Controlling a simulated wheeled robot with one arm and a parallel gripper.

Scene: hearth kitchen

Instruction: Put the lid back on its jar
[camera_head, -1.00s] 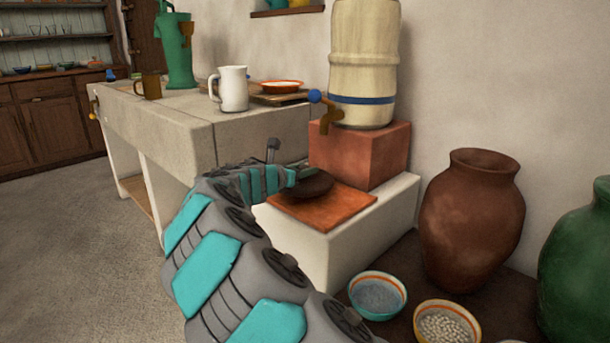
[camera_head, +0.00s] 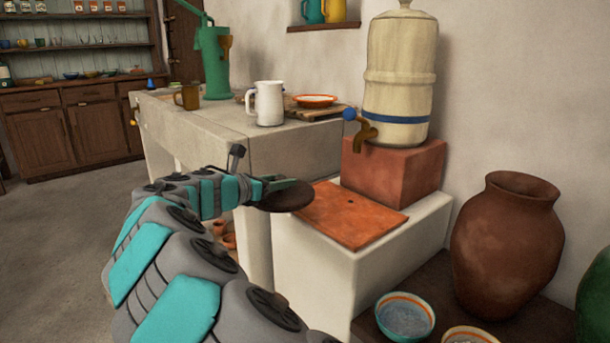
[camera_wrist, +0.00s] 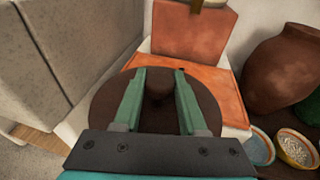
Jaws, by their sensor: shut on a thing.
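A round dark brown lid (camera_head: 288,197) is held in my gripper (camera_head: 278,186), level, by the left edge of the orange board. In the wrist view the lid (camera_wrist: 103,103) lies beneath the fingers, and my gripper (camera_wrist: 160,74) is shut on its knob. A big reddish-brown jar (camera_head: 506,250) stands upright at the right with no lid on its mouth; it also shows in the wrist view (camera_wrist: 283,75). A green jar (camera_head: 596,300) is cut off at the right edge, its top out of view.
The orange board (camera_head: 350,215) lies on a white ledge (camera_head: 310,265). A cream water dispenser (camera_head: 400,75) with a tap stands on a red block (camera_head: 394,170) behind it. Bowls (camera_head: 405,316) sit before the brown jar. A stone counter (camera_head: 205,125) holds a white jug (camera_head: 268,103).

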